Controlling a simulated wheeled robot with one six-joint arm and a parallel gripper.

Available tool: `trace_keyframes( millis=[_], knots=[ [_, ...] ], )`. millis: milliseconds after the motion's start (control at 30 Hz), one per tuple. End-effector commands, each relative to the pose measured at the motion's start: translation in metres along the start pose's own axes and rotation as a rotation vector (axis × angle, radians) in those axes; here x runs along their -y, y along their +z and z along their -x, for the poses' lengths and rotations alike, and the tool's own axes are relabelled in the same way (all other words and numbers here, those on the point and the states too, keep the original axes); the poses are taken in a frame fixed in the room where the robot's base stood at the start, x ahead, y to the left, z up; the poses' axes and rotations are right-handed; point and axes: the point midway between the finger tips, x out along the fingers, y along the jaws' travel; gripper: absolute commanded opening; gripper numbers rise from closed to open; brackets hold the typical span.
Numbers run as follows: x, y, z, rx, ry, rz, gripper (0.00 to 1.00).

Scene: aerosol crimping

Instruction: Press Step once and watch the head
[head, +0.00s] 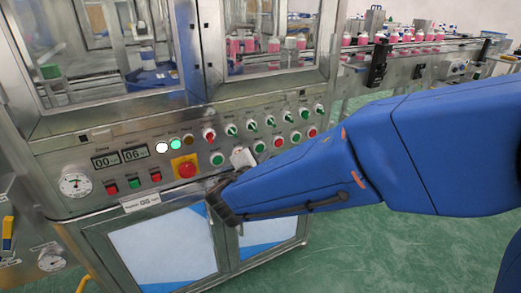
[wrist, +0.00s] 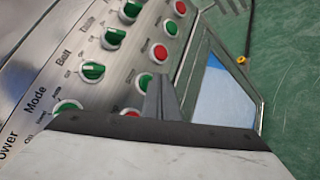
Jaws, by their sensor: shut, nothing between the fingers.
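The control panel (head: 130,150) fills the front of the steel machine in the head view. It carries rows of green and red push buttons and rotary switches. My gripper (wrist: 160,88) is shut and empty in the wrist view, its grey fingers pointing at the panel. A green button (wrist: 144,82) lies just beyond the fingertips, and a red button (wrist: 130,112) is partly hidden beside them. Contact cannot be told. No readable label marks Step. The crimping head cannot be picked out behind the windows (head: 90,60). In the head view my arm's end hides part of the lower panel.
A red emergency stop (head: 185,167) on a yellow plate sits left of my arm. Displays (head: 120,157) read 00 and 06, near a lit white lamp (head: 162,147). A pressure gauge (head: 75,184) is at left. A conveyor (head: 430,45) carries pink bottles. Green floor is open at right.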

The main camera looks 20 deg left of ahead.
Motion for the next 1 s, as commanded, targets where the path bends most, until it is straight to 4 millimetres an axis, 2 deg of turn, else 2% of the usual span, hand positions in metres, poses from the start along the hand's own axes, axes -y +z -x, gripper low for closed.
trace_keyframes(
  millis=[700,1000],
  knots=[
    [0.024,0.025,0.034,0.000,0.000,0.000,0.00],
    [0.025,0.025,0.035,0.000,0.000,0.000,0.00]
  ],
)
